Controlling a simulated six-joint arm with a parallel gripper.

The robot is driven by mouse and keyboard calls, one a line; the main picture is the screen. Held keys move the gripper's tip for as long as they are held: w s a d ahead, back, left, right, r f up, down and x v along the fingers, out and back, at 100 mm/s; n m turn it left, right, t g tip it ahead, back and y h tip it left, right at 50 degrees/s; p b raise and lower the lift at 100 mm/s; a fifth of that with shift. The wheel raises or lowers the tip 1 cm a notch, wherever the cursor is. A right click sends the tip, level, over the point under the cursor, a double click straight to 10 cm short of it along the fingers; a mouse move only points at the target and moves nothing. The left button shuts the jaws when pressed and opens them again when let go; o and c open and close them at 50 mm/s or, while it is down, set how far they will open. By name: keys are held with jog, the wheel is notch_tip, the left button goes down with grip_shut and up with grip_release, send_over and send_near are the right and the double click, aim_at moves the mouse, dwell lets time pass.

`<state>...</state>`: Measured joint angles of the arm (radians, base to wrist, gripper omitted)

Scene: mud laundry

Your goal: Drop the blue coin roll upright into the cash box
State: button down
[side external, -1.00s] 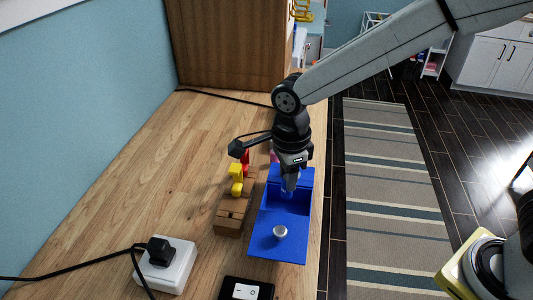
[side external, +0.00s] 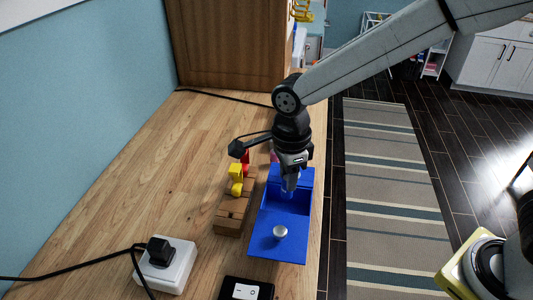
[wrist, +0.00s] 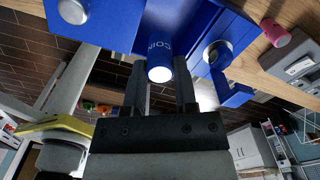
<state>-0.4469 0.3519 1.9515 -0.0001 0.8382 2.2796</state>
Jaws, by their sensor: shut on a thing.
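The blue coin roll (wrist: 159,52) shows in the wrist view between my two fingers, with its pale round end toward the camera and "COIN" lettering on its side. My gripper (wrist: 160,82) is shut on it. In the side view my gripper (side external: 288,187) points down at the back part of the open blue cash box (side external: 263,222). The roll looks near upright there, but fingers hide most of it. I cannot tell how deep it sits or whether it touches the box. A silver knob (side external: 280,232) is on the box's near panel.
A white socket box (side external: 168,268) with a black plug and a black switch plate (side external: 247,291) are nearer. The table's edge is close on the right.

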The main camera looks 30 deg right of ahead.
jog(key=shift+f, duration=4.2)
dwell(1.0)
jog(key=shift+c, duration=1.6)
grip_release()
jog(key=shift+s, duration=0.1)
jog(key=shift+f, duration=0.1)
jog(key=c, duration=0.4)
jog(key=shift+r, duration=4.15)
